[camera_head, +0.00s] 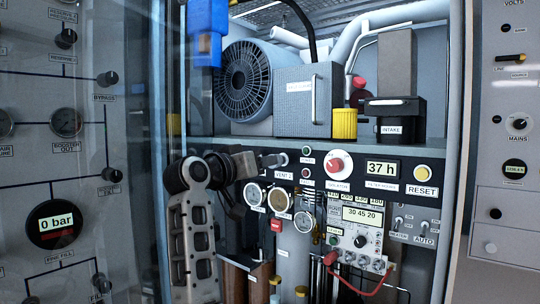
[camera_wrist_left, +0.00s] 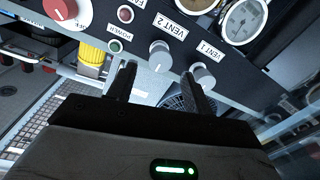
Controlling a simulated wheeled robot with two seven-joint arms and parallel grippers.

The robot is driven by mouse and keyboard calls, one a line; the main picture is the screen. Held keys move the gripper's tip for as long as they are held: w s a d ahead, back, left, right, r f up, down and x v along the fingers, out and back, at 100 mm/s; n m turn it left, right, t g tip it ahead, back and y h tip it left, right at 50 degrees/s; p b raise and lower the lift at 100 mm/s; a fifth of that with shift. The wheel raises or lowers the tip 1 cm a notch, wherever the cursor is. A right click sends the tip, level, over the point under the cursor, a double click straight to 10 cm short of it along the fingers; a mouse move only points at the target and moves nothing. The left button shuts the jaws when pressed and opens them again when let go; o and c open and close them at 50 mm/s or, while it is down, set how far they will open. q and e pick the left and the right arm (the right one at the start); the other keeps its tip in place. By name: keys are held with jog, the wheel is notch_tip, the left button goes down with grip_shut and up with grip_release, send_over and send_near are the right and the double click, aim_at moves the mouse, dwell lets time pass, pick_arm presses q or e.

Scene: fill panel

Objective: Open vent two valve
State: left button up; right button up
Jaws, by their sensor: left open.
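The vent two valve is a small grey knob (camera_head: 281,159) on the black control strip, above its VENT 2 label. In the left wrist view, which is upside down, the vent two knob (camera_wrist_left: 160,56) shows between and just beyond my fingertips. My left gripper (camera_head: 258,162) is open and empty, close in front of the strip; its two dark fingers also show in the left wrist view (camera_wrist_left: 161,76). The vent one knob (camera_wrist_left: 203,74) is beside one fingertip; whether they touch is unclear. In the head view my gripper hides vent one. My right gripper is out of view.
A red-centred selector knob (camera_head: 338,165), a 37 h display (camera_head: 382,169) and a yellow RESET button (camera_head: 423,172) sit to the right. Round gauges (camera_head: 253,194) are below. A shelf with a fan (camera_head: 243,80) and a yellow cap (camera_head: 344,124) is above.

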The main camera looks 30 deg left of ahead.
pick_arm(q)
jog(key=shift+w+p, duration=0.5)
jog(key=shift+w, duration=1.75)
jog(key=shift+c, duration=0.3)
jog(key=c, duration=0.9)
